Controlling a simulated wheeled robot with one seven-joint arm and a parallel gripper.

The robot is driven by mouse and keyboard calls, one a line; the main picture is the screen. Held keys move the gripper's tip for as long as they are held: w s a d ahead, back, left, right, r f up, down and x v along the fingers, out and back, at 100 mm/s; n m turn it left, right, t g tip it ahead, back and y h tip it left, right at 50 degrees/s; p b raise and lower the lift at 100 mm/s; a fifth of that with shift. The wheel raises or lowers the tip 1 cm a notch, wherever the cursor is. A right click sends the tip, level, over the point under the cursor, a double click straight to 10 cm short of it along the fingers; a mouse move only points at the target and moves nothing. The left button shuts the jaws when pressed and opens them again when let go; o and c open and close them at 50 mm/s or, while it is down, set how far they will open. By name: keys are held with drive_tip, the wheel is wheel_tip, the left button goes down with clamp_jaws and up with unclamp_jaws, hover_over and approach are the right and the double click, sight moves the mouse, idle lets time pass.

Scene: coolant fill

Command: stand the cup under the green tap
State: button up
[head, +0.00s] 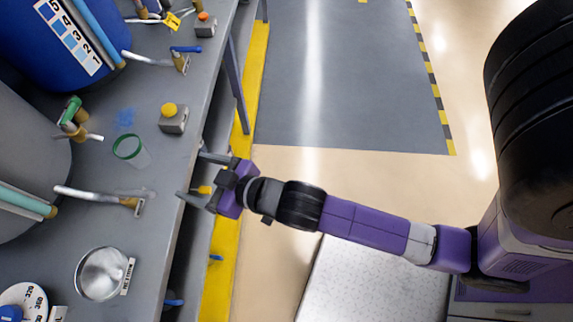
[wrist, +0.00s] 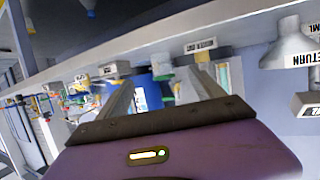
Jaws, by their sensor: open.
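The cup (head: 143,157), clear with a green rim, stands on the grey bench in the head view. The green tap (head: 72,112) is on the grey tank to its left. The tap's pale spout (head: 95,137) ends left of the cup, with a gap between them in the picture. My gripper (head: 192,178) is open and empty at the bench's front edge, to the lower right of the cup and apart from it. In the wrist view my two fingers (wrist: 162,88) are spread wide. I cannot make out the cup for certain there.
A box with a yellow button (head: 172,118) stands right of the cup, near the bench edge. A steel bowl (head: 92,285) is farther down. A blue drum (head: 30,45) is at upper left.

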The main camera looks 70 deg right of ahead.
drive_tip(key=f+v, duration=0.1)
drive_tip(key=v, duration=2.3)
drive_tip(key=shift+s+d+t, duration=0.3)
drive_tip(key=shift+s+d, duration=0.1)
drive_tip(key=shift+s, duration=0.1)
